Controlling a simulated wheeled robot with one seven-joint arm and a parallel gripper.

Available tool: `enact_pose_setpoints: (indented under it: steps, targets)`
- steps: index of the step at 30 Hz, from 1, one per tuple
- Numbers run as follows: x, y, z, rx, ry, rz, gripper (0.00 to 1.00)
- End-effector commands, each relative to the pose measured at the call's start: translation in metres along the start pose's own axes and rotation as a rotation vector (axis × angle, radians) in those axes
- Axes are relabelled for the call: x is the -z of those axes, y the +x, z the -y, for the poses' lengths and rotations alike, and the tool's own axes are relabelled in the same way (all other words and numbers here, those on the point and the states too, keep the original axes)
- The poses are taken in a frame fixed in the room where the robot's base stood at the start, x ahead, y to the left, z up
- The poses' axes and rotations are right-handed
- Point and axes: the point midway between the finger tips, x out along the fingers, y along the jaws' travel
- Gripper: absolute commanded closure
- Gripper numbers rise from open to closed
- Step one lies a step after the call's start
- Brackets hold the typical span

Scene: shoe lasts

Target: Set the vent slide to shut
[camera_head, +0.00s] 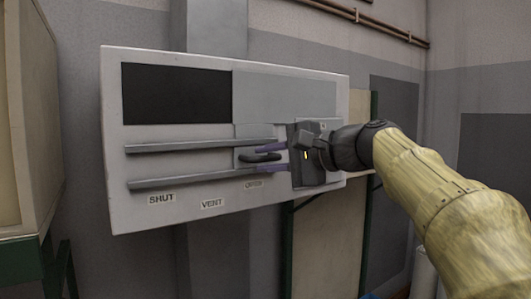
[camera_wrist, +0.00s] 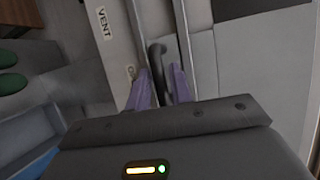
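The vent panel (camera_head: 225,205) is a pale board on the wall with two grey horizontal rails (camera_head: 190,147). The grey slide plate (camera_head: 285,95) is at the right, beside a black opening (camera_head: 175,94) at the left. Its dark hooked handle (camera_head: 259,157) is near the OPEN label (camera_head: 254,184), right of the VENT label (camera_head: 212,204) and SHUT label (camera_head: 161,199). My gripper (camera_head: 264,164) is open, its purple fingers above and below the handle. The handle (camera_wrist: 157,62) also shows between the fingers in the wrist view; contact is unclear.
A beige cabinet (camera_head: 27,120) on a green stand is at the far left. A brown pipe (camera_head: 370,20) runs along the wall top. The wrist view shows a blue container (camera_wrist: 30,140) and green objects (camera_wrist: 12,83) low at the left. Space before the panel's left half is clear.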

Motion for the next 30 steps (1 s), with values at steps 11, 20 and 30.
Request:
enact_pose_setpoints:
  steps: [11, 20, 30]
  targets:
    - [-0.0001, 0.0097, -0.0007, -0.001, 0.0, 0.0, 0.78]
    - [0.0, 0.0093, -0.0007, -0.001, 0.0, 0.0, 1.0]
    - [0.0052, 0.0114, 0.0002, 0.0, 0.003, -0.014, 1.0]
